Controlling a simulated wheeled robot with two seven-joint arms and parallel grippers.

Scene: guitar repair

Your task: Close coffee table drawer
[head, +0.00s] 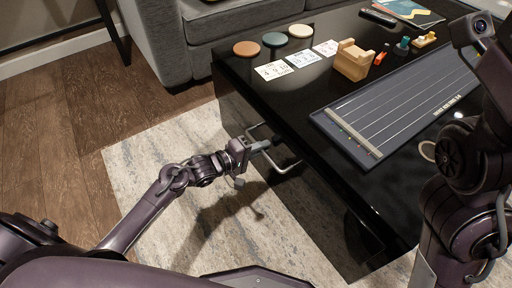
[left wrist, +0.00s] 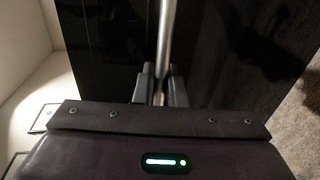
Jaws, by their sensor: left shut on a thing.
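The black coffee table (head: 285,105) fills the middle and right of the head view. A metal bar handle (head: 289,168) stands out from its left side, above the rug. My left gripper (head: 262,146) is shut on the middle of this handle. In the left wrist view the handle (left wrist: 167,35) runs between the two dark fingers (left wrist: 160,85), with a dark glossy panel (left wrist: 110,45) behind it. How far the drawer stands out is hard to tell against the black table. My right arm shows at the right edge; its fingers are not visible.
On the tabletop are a striped fretboard-like panel (head: 400,100), a wooden holder (head: 352,60), three round discs (head: 273,40), cards (head: 304,58) and small tools. A grey sofa (head: 165,45) stands behind. The rug (head: 150,160) and wooden floor (head: 60,130) at left are clear.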

